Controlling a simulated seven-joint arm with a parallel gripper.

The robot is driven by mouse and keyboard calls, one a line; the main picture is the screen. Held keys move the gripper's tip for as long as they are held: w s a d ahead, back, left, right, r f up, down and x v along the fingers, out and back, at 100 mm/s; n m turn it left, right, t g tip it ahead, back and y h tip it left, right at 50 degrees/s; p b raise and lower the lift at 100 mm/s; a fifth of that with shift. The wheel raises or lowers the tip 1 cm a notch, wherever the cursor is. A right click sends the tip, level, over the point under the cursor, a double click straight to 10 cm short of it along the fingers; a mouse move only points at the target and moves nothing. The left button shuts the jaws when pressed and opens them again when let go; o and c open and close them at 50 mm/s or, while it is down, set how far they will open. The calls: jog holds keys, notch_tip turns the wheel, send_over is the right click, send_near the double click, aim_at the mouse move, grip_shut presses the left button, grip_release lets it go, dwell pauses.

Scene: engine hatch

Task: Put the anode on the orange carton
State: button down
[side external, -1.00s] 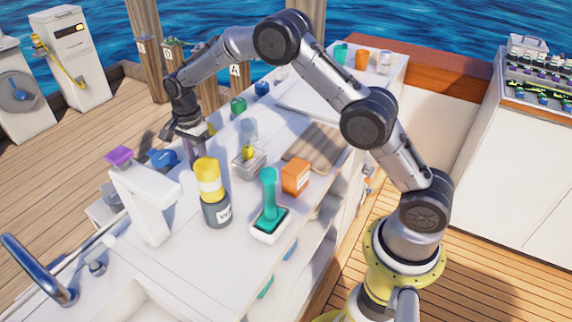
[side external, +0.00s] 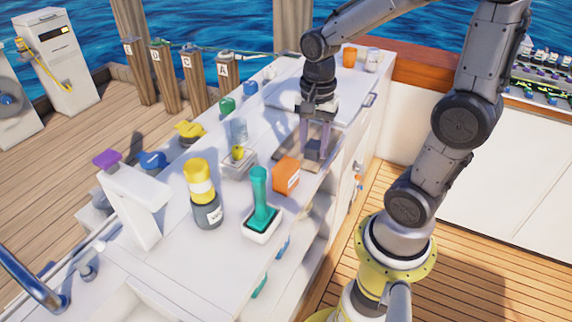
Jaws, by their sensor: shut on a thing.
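The orange carton (side external: 286,175) stands on the white counter, right of the middle, behind the green-handled item. My gripper (side external: 316,150) points down behind and to the right of the carton, over the wooden board. It is shut on a small dark grey block, which I take to be the anode (side external: 313,152); the fingers partly cover it. The block looks apart from the carton. I cannot tell exactly how high it is above the board.
A green-handled item in a white holder (side external: 260,205) stands in front of the carton. A yellow-topped bottle (side external: 203,195) and a small grey tray (side external: 238,163) with a yellow object are to the left. The wooden board (side external: 292,147) lies behind.

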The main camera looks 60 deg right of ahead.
jog(key=s+r, duration=0.2)
jog(key=s, duration=0.1)
jog(key=m, duration=0.1)
send_over(286, 165)
jog(key=s, duration=0.1)
notch_tip(286, 165, down, 8)
jog(key=shift+a+f, duration=0.15)
jog(key=shift+w+d+f, duration=0.2)
jog(key=shift+w+f, duration=0.3)
jog(key=shift+f, duration=0.2)
jog(key=shift+w+f, duration=0.1)
jog(key=shift+f, duration=1.5)
jog(key=shift+f, duration=0.15)
jog(key=shift+c, duration=2.2)
grip_release()
